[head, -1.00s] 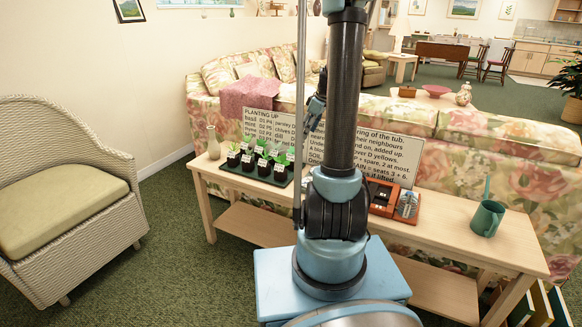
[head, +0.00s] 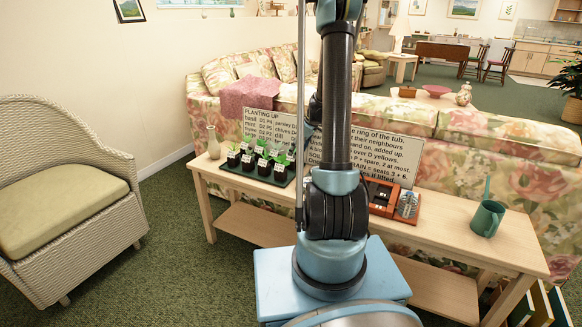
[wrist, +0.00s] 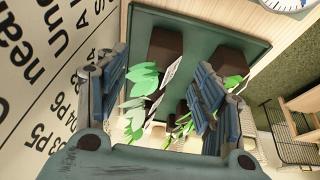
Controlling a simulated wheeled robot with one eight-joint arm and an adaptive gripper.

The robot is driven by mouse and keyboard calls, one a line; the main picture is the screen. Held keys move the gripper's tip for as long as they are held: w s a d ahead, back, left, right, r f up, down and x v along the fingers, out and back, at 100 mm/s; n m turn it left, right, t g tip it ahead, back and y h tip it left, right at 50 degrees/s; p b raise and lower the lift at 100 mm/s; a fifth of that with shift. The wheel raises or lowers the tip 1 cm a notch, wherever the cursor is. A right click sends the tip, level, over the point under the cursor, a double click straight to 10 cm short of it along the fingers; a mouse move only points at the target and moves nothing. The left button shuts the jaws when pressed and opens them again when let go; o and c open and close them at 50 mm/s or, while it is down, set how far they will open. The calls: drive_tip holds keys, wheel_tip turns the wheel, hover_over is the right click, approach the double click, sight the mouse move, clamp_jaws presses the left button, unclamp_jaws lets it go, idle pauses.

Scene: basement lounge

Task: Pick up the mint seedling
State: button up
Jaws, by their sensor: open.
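Several leafy seedlings in small dark pots with white labels (head: 262,163) stand on a dark green tray (head: 250,179) at the left of the wooden table. The labels are too small or too oblique to read, so I cannot tell which seedling is the mint. In the wrist view my gripper (wrist: 162,72) is open over the tray (wrist: 200,28). Green leaves (wrist: 143,80) and a white label show between its two blue fingers, with brown pots (wrist: 165,46) beyond. I cannot tell whether the fingers touch the leaves. In the head view my arm hides the gripper.
A planting sign (head: 385,155) stands behind the tray. A small vase (head: 213,143) is left of the tray. An orange box (head: 382,200) and a green watering can (head: 487,218) stand farther right on the table (head: 445,236). A floral sofa is behind.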

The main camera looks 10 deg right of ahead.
sight(292, 160)
drive_tip(key=shift+a+x, duration=0.2)
drive_tip(key=shift+x, duration=2.85)
drive_tip(key=shift+r, duration=0.1)
drive_tip(key=shift+c, duration=0.3)
drive_tip(key=c, duration=1.1)
